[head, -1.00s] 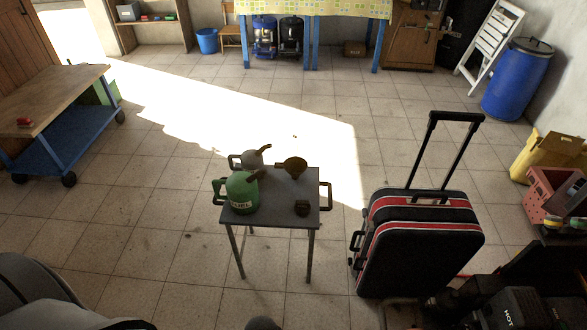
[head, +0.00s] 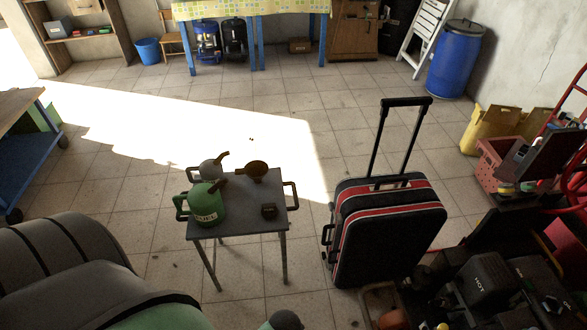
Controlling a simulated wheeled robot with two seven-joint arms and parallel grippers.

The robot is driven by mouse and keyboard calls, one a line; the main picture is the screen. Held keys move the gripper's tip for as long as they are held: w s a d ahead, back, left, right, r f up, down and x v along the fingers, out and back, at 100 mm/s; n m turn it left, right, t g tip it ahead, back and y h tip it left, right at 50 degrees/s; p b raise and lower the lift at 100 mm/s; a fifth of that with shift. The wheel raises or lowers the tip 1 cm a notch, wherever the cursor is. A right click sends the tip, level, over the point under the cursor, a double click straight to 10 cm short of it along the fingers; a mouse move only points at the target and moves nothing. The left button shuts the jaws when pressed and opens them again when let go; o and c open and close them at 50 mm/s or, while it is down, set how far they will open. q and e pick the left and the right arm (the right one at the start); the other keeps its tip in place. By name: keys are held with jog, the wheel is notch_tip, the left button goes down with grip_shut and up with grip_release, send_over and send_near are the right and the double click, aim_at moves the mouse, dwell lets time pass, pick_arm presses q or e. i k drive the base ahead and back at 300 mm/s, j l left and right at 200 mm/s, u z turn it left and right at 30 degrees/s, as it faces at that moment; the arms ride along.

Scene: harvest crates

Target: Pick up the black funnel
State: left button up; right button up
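The black funnel (head: 257,169) looks dark brown in this light. It is near the back edge of a small grey table (head: 252,222), its wide mouth up and a short handle pointing left. A green fuel can (head: 207,204), a grey can with a brown spout (head: 210,170) and a small dark block (head: 269,210) share the tabletop. Neither of my grippers is in view; only grey and green parts of my arm show at the lower left.
A black suitcase with red stripes (head: 388,235) stands close right of the table, its handle raised. Dark equipment (head: 490,280) crowds the lower right. A wooden workbench (head: 22,112) is at the left. Tiled floor is open behind and left of the table.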

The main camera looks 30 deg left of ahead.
aim_at(256, 170)
jog(key=j+z, duration=0.15)
jog(key=j, duration=0.3)
jog(key=k+j+z, duration=0.2)
jog(key=j, duration=0.2)
jog(key=j+z, duration=0.15)
jog(key=j, duration=0.3)
jog(key=k+j+z, duration=0.2)
jog(key=j, duration=0.25)
jog(key=j+z, duration=0.15)
jog(key=j, duration=0.25)
jog(key=k+j+z, duration=0.15)
jog(key=j, duration=0.25)
jog(key=k+j, duration=0.15)
jog(key=j, duration=0.25)
jog(key=k+j, duration=0.2)
jog(key=j, duration=0.15)
jog(key=k+j, duration=0.15)
jog(key=j, duration=0.25)
jog(key=k+j, duration=0.15)
jog(key=j, duration=0.2)
jog(key=k+j, duration=0.2)
jog(key=j, duration=0.2)
jog(key=i+z, duration=0.05)
